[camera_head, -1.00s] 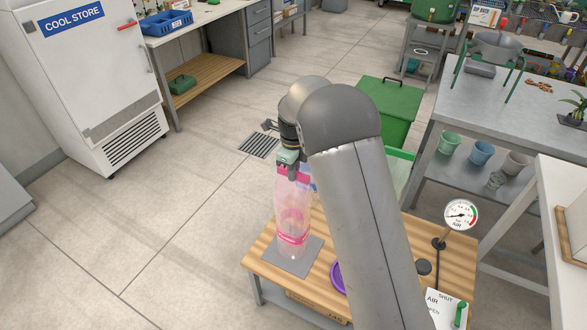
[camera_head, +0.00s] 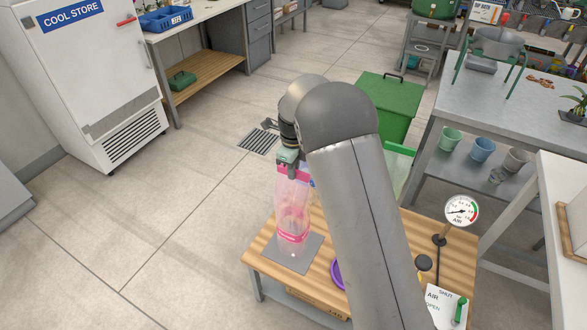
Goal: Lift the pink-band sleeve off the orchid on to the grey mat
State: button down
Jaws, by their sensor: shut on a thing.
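The pink-band sleeve (camera_head: 292,215) is a clear, pinkish tube with a bright pink band near its lower end. It is upright over the grey mat (camera_head: 309,257) on the wooden bench. My gripper (camera_head: 291,172) points down and is shut on the sleeve's top edge. I cannot tell whether the sleeve's bottom touches the mat or hangs just above it. No orchid is clearly visible near the sleeve; my arm hides the middle of the bench.
A purple dish (camera_head: 337,273) shows partly behind my arm. An air gauge (camera_head: 461,211) on a post and a shut/open air valve panel (camera_head: 446,305) stand at the bench's right. A green bin (camera_head: 388,100) is behind. Open floor lies left.

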jog(key=shift+f, duration=0.45)
dwell(0.3)
jog(key=c, duration=0.8)
grip_release()
jog(key=shift+r, duration=0.1)
jog(key=shift+r+p, duration=2.25)
jog(key=shift+r, duration=1.25)
